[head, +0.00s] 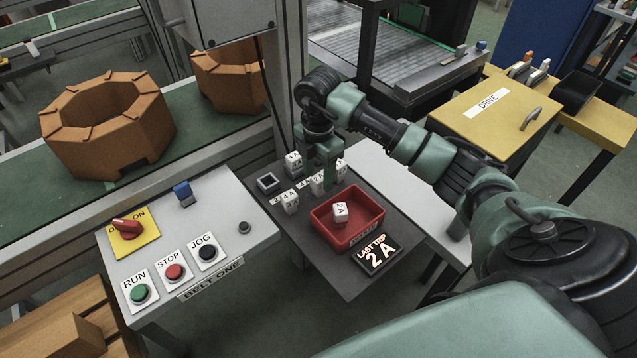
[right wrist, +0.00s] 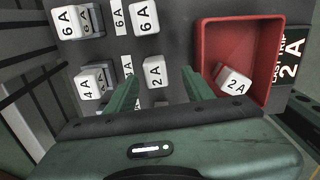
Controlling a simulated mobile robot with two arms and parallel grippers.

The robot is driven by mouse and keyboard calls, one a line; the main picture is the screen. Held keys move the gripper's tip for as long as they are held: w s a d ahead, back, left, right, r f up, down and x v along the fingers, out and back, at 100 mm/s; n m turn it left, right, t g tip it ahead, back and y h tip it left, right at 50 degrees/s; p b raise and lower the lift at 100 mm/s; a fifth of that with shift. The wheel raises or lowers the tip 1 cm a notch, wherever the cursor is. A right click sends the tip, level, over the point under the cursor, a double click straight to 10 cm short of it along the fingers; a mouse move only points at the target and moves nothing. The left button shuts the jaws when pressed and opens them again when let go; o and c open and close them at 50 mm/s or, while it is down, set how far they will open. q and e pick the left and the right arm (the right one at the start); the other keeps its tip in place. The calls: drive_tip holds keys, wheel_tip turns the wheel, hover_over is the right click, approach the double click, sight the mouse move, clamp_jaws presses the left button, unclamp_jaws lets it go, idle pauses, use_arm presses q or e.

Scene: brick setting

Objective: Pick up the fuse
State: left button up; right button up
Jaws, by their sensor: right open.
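Several white block fuses marked 6 A, 4 A and 2 A stand on the dark panel; one is the 4 A fuse (head: 289,201), also in the right wrist view (right wrist: 88,88). Another 2 A fuse (head: 340,211) lies tilted in the red tray (head: 372,227). A sign (head: 378,254) reads LAST TRIP 2 A. My left gripper is not in view.
The red tray's wall (right wrist: 205,40) stands close beside my right gripper. A small dark square holder (head: 268,182) sits at the panel's left. The BELT ONE control box (head: 215,215) with buttons is to the left. A metal post (head: 291,80) rises behind the panel.

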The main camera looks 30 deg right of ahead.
sight(319, 177)
drive_tip(key=f, duration=0.3)
drive_tip(key=shift+w+d, duration=0.25)
drive_tip(key=shift+f, duration=0.4)
drive_tip(key=c, duration=0.9)
clamp_jaws()
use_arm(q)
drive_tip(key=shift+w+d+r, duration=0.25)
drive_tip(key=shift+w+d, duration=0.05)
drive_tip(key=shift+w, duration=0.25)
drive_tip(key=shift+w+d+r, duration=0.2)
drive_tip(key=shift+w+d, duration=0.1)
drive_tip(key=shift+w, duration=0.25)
use_arm(e)
drive_tip(key=shift+r, duration=0.15)
